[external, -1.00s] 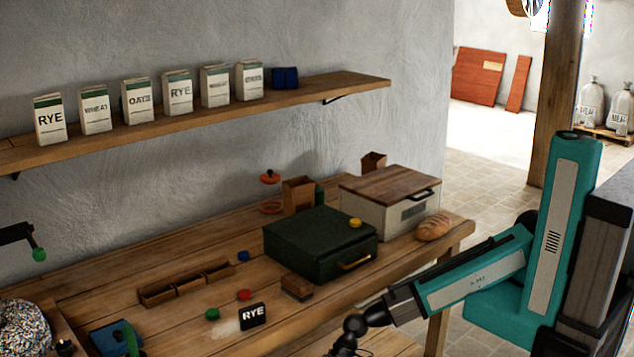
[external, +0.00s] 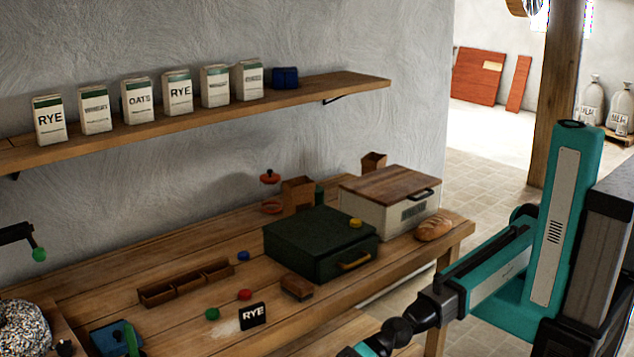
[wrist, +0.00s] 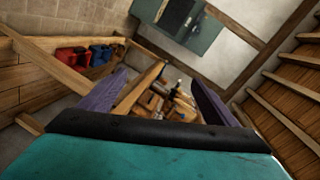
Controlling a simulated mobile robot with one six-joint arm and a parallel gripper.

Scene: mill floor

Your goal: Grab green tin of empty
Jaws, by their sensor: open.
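Two green things could be the tin. A small dark green cylinder (external: 319,195) stands at the back of the workbench, partly hidden behind a brown open box. A large dark green case (external: 300,247) with a brass handle sits in front of it, with a yellow disc on top. I cannot tell what either holds. My gripper (wrist: 158,95) is open and empty in the wrist view, its two purple fingers spread apart. In the external view my arm reaches down past the bottom edge, right of the bench, so the gripper itself is out of sight there.
The wrist view shows red cans (wrist: 72,56) and a tilted beam.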

